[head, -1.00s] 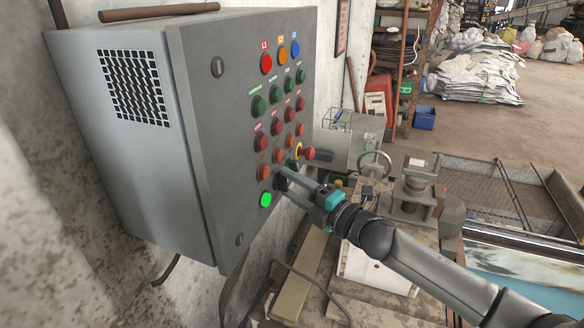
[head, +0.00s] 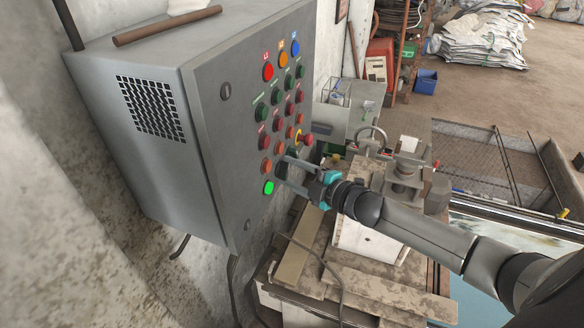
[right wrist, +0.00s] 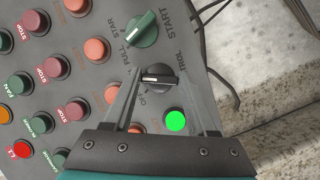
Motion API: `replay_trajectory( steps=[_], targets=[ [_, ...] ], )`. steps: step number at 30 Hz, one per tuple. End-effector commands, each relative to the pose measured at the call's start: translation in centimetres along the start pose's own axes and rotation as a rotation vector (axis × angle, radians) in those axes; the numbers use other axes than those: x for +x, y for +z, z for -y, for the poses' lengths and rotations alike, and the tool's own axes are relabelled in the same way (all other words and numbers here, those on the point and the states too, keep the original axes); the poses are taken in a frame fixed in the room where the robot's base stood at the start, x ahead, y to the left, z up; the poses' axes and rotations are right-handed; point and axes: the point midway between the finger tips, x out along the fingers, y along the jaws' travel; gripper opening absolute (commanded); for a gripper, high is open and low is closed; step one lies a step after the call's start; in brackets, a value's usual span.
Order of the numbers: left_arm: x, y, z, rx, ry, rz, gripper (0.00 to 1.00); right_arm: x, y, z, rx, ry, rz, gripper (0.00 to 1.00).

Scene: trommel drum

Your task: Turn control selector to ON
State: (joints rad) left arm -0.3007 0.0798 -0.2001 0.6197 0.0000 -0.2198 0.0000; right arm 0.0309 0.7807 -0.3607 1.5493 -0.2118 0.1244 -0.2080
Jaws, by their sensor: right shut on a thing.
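The control selector is a black knob (right wrist: 158,77) with a pale line on its handle, on the front of a grey control panel (head: 235,130). In the right wrist view it sits between the two fingers of my right gripper (right wrist: 160,72), which is shut on it. The pale line lies nearly level across that picture. Lettering beside the knob is partly hidden by the fingers. In the head view the right gripper (head: 282,171) reaches the panel's lower part from the right, and its fingers mostly hide the knob. My left gripper is not in view.
A lit green button (right wrist: 176,121) is close beside the selector, and a green selector (right wrist: 141,28) is on its other side. A red mushroom button (head: 306,139) juts out above my gripper. A cluttered workbench (head: 300,262) stands below the arm.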

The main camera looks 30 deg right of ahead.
Motion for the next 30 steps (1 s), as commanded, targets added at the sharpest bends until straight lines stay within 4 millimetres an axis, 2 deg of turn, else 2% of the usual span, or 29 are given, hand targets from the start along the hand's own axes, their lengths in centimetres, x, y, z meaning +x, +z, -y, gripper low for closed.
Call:
replay_trajectory(
  steps=[13, 14, 21, 30],
  targets=[
    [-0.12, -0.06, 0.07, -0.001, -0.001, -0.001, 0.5, 0.0, 0.03, 0.03, 0.013, -0.003, 0.0, 0.02],
    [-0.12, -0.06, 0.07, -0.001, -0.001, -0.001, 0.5, 0.0, 0.03, 0.03, 0.013, -0.003, 0.0, 0.61],
    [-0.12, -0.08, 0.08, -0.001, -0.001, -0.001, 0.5, 0.0, 0.01, 0.02, 0.01, -0.003, 0.0, 0.88],
    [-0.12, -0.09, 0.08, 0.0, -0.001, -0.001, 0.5, -0.15, 0.01, 0.05, 0.009, -0.003, 0.0, 0.88]
  ],
)
